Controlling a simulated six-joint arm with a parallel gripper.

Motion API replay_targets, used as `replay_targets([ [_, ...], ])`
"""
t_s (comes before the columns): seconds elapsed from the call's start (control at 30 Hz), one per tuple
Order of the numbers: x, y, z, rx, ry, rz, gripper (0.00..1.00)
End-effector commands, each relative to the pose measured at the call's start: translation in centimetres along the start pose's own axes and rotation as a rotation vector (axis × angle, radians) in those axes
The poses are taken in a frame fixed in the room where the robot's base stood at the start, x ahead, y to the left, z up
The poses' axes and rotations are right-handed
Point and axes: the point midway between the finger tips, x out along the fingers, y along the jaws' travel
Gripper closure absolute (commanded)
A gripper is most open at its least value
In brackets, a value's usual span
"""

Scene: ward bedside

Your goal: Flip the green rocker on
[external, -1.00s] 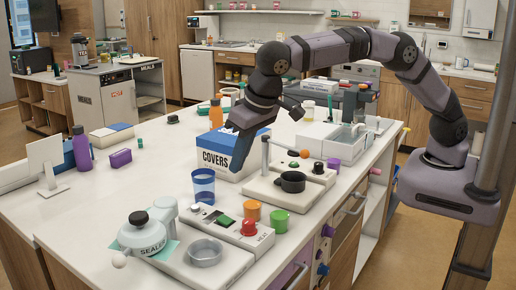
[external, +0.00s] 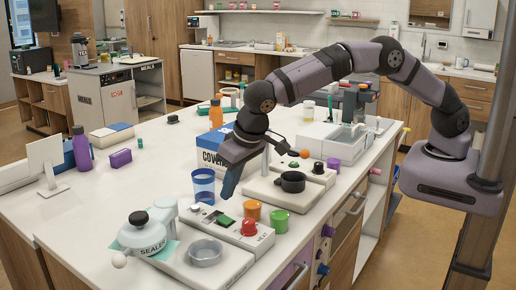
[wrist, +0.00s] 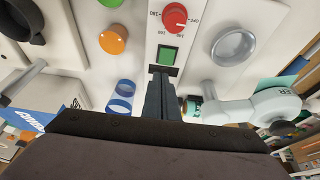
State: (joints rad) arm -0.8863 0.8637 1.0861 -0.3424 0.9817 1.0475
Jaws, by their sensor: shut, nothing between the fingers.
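The green rocker (external: 225,221) is set in the top of a white heater unit (external: 245,240), between a red knob (external: 249,227) and a small button area. In the wrist view the green rocker (wrist: 167,54) sits in a dark frame just beyond my fingertips. My gripper (external: 226,194) is shut and empty, pointing down above the rocker's end of the unit, beside the blue cup.
A blue cup (external: 203,187) stands close to my fingers. An orange cup (external: 252,209) and a green cup (external: 279,220) stand behind the knob. A metal dish (external: 205,252) and a sealer (external: 146,235) are at the front.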

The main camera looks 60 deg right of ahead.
Motion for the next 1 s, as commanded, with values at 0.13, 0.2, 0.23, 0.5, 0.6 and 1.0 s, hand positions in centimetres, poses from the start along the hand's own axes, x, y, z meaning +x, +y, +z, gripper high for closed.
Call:
replay_targets([
  [0.13,2.1,0.1,0.1,-0.001,-0.002,0.003,1.00],
  [0.2,3.1,0.1,0.3,0.000,-0.002,0.002,1.00],
  [0.23,3.4,0.1,0.3,0.001,-0.002,0.002,1.00],
  [0.5,5.1,0.0,0.6,0.000,0.000,-0.001,1.00],
  [0.6,5.2,0.0,0.7,0.000,0.001,-0.002,1.00],
  [1.0,5.8,0.0,0.7,0.001,0.001,-0.002,1.00],
])
